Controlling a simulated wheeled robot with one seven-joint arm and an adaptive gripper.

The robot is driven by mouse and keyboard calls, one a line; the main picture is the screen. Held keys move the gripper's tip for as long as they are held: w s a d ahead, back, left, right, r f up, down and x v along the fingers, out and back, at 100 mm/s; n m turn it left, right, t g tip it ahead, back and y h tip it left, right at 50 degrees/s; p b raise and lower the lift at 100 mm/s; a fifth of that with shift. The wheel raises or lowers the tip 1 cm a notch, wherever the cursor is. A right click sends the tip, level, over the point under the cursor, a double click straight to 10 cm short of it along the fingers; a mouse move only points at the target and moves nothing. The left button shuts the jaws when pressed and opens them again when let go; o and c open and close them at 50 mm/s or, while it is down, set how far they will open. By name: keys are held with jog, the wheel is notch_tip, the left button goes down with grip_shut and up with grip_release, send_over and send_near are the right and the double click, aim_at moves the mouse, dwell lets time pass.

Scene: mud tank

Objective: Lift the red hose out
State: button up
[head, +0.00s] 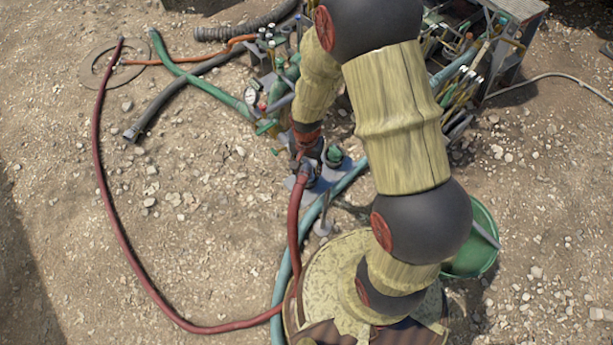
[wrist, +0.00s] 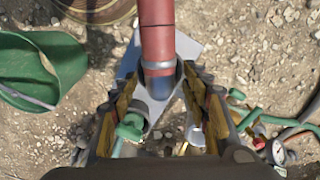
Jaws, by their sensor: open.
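The red hose (head: 294,225) rises from beside my base to a dark grey fitting (head: 312,170) near the picture's middle. In the wrist view the hose (wrist: 157,32) comes in from the top, and its end sits in a grey collar (wrist: 160,78). My gripper (wrist: 162,88) is open, with one finger on each side of the collar and hose end. It holds nothing. In the head view my gripper (head: 307,136) is just above the fitting, partly hidden by my arm. I cannot tell whether a finger touches the collar.
A green-capped fitting (wrist: 131,127) stands close by the left finger. A green bucket (head: 474,246) is at the right. Several pipes and a gauge (head: 251,96) crowd the area behind. A teal hose (head: 283,275) runs alongside. Open gravel lies to the left.

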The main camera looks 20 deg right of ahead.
jog(key=shift+r, duration=0.1)
jog(key=c, duration=1.1)
grip_shut()
